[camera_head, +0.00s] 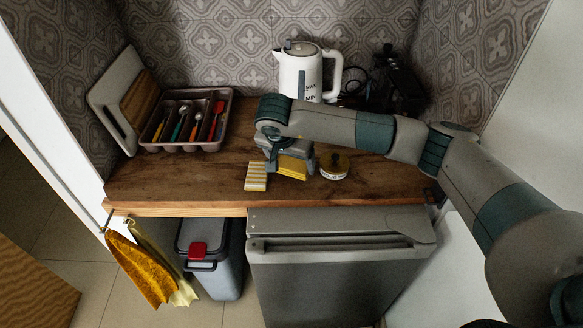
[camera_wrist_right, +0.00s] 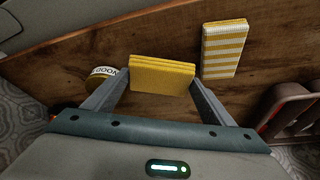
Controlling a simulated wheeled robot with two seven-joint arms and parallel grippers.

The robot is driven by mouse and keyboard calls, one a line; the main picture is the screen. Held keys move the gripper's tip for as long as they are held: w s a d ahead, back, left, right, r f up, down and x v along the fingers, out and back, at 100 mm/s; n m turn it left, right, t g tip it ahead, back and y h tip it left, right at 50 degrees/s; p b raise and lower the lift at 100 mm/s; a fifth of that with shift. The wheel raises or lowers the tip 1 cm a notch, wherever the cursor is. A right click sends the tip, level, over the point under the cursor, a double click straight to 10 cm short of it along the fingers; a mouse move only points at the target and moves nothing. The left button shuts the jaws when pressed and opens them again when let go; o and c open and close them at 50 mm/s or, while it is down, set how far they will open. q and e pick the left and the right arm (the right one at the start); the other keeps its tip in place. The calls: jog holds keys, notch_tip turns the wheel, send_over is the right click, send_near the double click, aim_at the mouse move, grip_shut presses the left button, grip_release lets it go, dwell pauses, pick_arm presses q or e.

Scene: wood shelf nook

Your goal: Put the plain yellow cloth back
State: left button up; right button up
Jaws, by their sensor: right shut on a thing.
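The plain yellow cloth (camera_head: 292,169) is a folded stack on the wooden worktop, below my right gripper (camera_head: 290,162). In the right wrist view the cloth (camera_wrist_right: 162,74) sits between the two fingers of my right gripper (camera_wrist_right: 161,80), which is shut on it. I cannot tell whether it is lifted off the wood. A yellow-and-white striped cloth (camera_head: 256,177) lies apart to its left; it also shows in the right wrist view (camera_wrist_right: 223,48). My left gripper is not in view.
A round yellow tin (camera_head: 334,167) stands close to the right of the gripper. A cutlery tray (camera_head: 225,107), boards (camera_head: 122,90) and a white kettle (camera_head: 301,76) stand behind. Orange (camera_head: 142,270) and pale yellow cloths hang at the front left edge. The worktop's front left (camera_head: 180,180) is clear.

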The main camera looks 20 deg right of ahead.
aim_at(291, 167)
notch_tip(291, 167, down, 2)
jog(key=shift+p, duration=0.55)
jog(key=shift+f, duration=0.5)
jog(key=shift+f, duration=0.2)
jog(key=o, duration=0.7)
jog(key=shift+o, duration=0.2)
jog(key=shift+r, duration=0.15)
